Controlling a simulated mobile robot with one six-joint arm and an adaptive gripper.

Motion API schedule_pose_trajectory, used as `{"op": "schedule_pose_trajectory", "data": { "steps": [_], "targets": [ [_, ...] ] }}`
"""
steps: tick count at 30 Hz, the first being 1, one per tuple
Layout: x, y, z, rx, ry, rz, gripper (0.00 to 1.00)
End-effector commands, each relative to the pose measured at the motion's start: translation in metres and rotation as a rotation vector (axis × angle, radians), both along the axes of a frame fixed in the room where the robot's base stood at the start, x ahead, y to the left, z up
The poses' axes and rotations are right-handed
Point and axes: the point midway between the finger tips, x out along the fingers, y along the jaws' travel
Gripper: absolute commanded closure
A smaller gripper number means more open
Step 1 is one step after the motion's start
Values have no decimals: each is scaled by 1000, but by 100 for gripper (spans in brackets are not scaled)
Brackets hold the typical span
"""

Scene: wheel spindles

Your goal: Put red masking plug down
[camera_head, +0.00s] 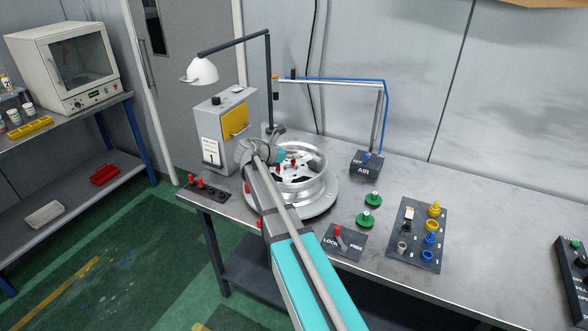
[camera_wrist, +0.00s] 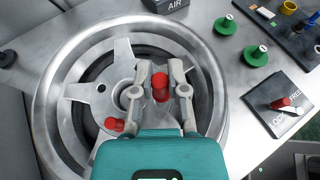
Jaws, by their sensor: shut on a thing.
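In the wrist view, my gripper (camera_wrist: 160,84) is shut on a red masking plug (camera_wrist: 160,88), which sits between its two fingertips over the hub area of a silver spoked wheel (camera_wrist: 92,92). I cannot tell whether the plug touches the wheel. A second red plug (camera_wrist: 114,125) is at the wheel, lower left of the gripper. In the head view the wheel (camera_head: 312,188) lies flat on a round plate on the bench, and my arm covers its left part. My gripper (camera_head: 284,154) is over the wheel, its fingertips hard to make out.
A dark rack (camera_head: 212,192) with red plugs is at the bench's left end. Green plugs (camera_head: 367,219), a LOCK/FREE lever panel (camera_head: 342,243) and a panel with yellow and blue parts (camera_head: 416,235) are to the right.

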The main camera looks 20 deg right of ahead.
Motion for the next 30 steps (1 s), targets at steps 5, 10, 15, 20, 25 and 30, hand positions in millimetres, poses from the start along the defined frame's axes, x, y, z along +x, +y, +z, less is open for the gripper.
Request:
{"op": "schedule_pose_trajectory", "data": {
  "steps": [5, 10, 15, 20, 25, 30],
  "targets": [
    [1, -2, -3, 0, 0, 0, 99],
    [1, -2, -2, 0, 0, -1, 99],
    [2, -4, -5, 0, 0, -1, 99],
    [6, -9, -15, 0, 0, -2, 99],
    [5, -10, -30, 0, 0, -2, 99],
    [5, -10, -41, 0, 0, -2, 99]
  ]
}}
